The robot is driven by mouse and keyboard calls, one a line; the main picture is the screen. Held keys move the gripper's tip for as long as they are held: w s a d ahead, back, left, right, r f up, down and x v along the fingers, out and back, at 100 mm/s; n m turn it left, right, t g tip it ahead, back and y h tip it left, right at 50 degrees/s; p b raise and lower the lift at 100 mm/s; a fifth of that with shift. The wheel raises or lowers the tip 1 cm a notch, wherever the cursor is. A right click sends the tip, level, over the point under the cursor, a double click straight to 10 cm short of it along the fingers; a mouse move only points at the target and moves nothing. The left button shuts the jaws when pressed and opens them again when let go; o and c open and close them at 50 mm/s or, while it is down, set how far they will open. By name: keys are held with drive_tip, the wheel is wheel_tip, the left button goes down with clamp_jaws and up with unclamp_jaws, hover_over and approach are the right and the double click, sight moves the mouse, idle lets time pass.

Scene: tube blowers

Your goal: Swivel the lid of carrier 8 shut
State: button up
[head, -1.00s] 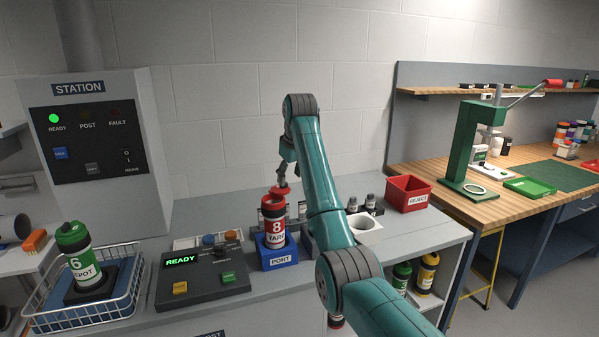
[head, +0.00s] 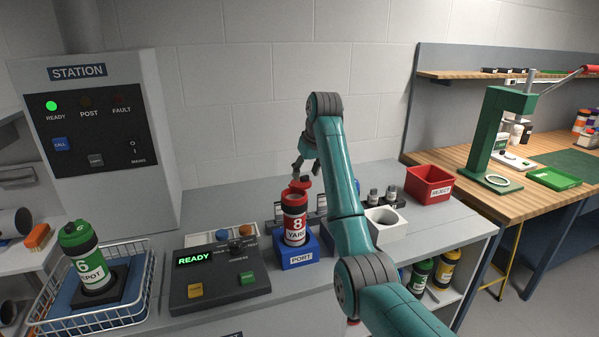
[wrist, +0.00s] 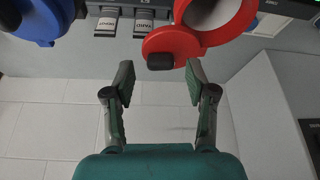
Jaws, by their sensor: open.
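Carrier 8 (head: 294,222) is a red canister with a white YARD band. It stands upright in the blue PORT block (head: 298,258). Its red lid (head: 300,184) shows at its top in the head view. In the wrist view the lid (wrist: 172,42) is swung to the side of the carrier's round red rim (wrist: 243,22), leaving the mouth uncovered. A dark knob (wrist: 160,62) sits on the lid. My gripper (wrist: 160,82) is open and empty, its fingertips either side of the knob's line; contact is not clear. In the head view my gripper (head: 299,170) is just above the lid.
The console (head: 215,285) reading READY stands left of the port. A wire basket (head: 140,305) with green carrier 6 (head: 90,265) is further left. A white holder (head: 390,228) and red REJECT bin (head: 430,185) stand right. A wall (head: 240,100) rises behind.

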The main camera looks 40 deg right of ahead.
drive_tip(key=shift+w+f, duration=0.2)
drive_tip(key=shift+f, duration=0.3)
clamp_jaws()
drive_tip(key=shift+s+a+m+g+h, duration=0.2)
drive_tip(key=shift+s+m+h, duration=0.15)
drive_tip(key=shift+m, duration=0.6)
drive_tip(key=shift+s+a+m+g+h, duration=0.15)
drive_tip(key=shift+s+m+h, duration=0.25)
drive_tip(key=shift+m, duration=0.6)
drive_tip(key=shift+s+a+m+g+h, duration=0.1)
drive_tip(key=shift+s+a+m+h, duration=0.2)
drive_tip(key=shift+m, duration=0.65)
